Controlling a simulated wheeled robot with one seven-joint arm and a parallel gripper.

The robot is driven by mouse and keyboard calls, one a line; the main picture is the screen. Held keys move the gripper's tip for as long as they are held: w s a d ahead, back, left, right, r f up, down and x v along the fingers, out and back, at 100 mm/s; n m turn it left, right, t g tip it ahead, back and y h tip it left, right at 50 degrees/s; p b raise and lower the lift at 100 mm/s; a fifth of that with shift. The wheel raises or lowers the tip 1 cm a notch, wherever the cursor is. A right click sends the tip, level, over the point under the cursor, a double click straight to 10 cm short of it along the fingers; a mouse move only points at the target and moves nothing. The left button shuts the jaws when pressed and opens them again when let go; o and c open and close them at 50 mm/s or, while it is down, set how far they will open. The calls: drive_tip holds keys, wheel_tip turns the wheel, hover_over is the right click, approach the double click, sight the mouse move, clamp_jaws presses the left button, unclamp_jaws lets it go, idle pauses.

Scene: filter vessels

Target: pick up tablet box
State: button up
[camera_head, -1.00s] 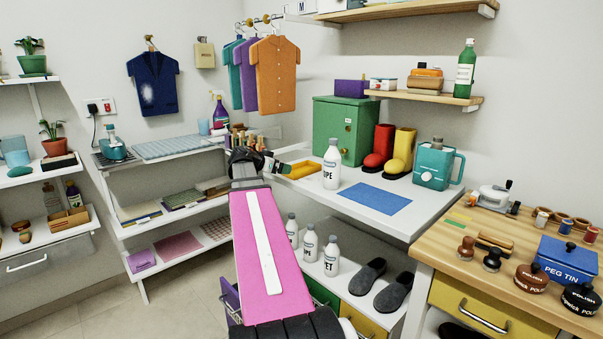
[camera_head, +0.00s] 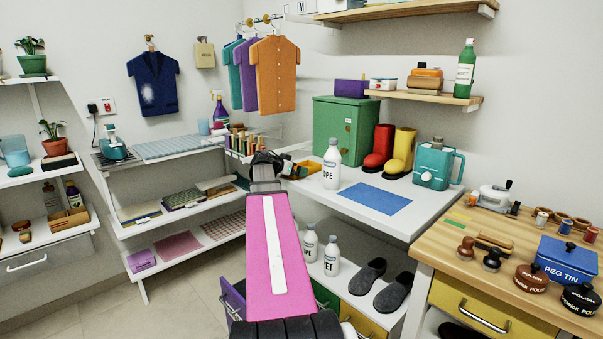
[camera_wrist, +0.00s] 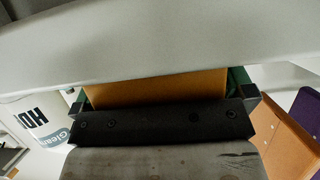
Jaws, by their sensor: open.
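No box in view can be read as the tablet box. A small white box with a red mark (camera_head: 383,83) and a purple box (camera_head: 351,87) stand on the lower wall shelf, and another purple box (camera_head: 142,260) lies on the low left rack. My gripper (camera_head: 267,158) is at the left end of the white counter, beside an orange tray (camera_head: 308,168), its fingertips hard to make out from behind. In the wrist view my gripper (camera_wrist: 163,98) is open, with an orange surface (camera_wrist: 155,88) showing between its fingers. Contact cannot be told.
A white bottle (camera_head: 331,165) stands right of my gripper, with a green cabinet (camera_head: 340,132) behind. A rack of small bottles (camera_head: 240,143) is to the left. Shirts (camera_head: 275,75) hang above. The blue mat (camera_head: 376,198) on the counter is bare.

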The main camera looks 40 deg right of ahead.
drive_tip(key=c, duration=0.6)
drive_tip(key=shift+c, duration=0.2)
drive_tip(key=shift+r, duration=0.1)
